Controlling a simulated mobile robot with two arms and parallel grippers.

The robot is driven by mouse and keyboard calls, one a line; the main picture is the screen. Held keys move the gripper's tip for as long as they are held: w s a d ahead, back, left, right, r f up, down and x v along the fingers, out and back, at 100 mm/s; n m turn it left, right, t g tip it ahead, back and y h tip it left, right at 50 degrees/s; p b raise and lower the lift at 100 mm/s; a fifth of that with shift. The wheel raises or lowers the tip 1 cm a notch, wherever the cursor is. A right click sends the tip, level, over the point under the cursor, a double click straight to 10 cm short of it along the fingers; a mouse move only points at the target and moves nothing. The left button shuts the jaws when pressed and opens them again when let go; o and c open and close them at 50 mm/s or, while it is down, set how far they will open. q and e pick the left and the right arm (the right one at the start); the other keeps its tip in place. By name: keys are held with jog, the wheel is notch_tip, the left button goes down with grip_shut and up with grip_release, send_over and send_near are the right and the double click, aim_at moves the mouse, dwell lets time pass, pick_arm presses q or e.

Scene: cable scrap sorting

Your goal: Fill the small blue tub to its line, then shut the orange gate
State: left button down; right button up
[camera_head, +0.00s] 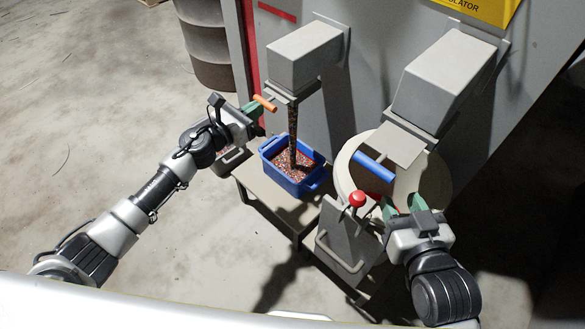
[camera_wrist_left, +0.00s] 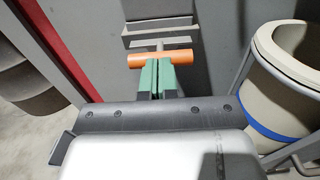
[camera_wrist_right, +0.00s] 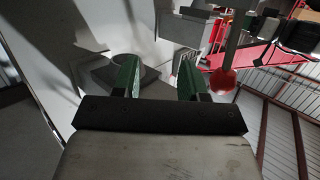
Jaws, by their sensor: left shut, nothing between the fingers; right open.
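The small blue tub (camera_head: 272,148) stands on a low stand under the left chute (camera_head: 303,55). A stream of mixed coloured granules (camera_head: 292,125) falls into it, and granules cover its floor in a heap. I cannot make out a fill line. The orange gate handle (camera_head: 265,103) sticks out at the chute's mouth; the gate looks open. My left gripper (camera_head: 254,110) is shut and empty, its green fingertips right at the orange handle (camera_wrist_left: 160,60) in the left wrist view. My right gripper (camera_head: 403,207) is open and empty, beside a red-knobbed lever (camera_head: 357,199).
A right chute (camera_head: 445,77) with a blue handle (camera_head: 373,167) hangs over a round pale drum (camera_head: 437,182). A grey plate (camera_head: 340,246) stands in front of it. A dark barrel (camera_head: 207,45) is at the back left. The floor at left is clear.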

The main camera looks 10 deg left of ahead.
pick_arm(q)
jog(key=v, duration=0.6)
jog(key=shift+s+a, duration=0.15)
jog(key=shift+s, duration=0.05)
pick_arm(e)
jog(key=shift+w+a+r+t, duration=0.2)
jog(key=shift+r+t, duration=0.4)
jog(key=shift+r, duration=0.05)
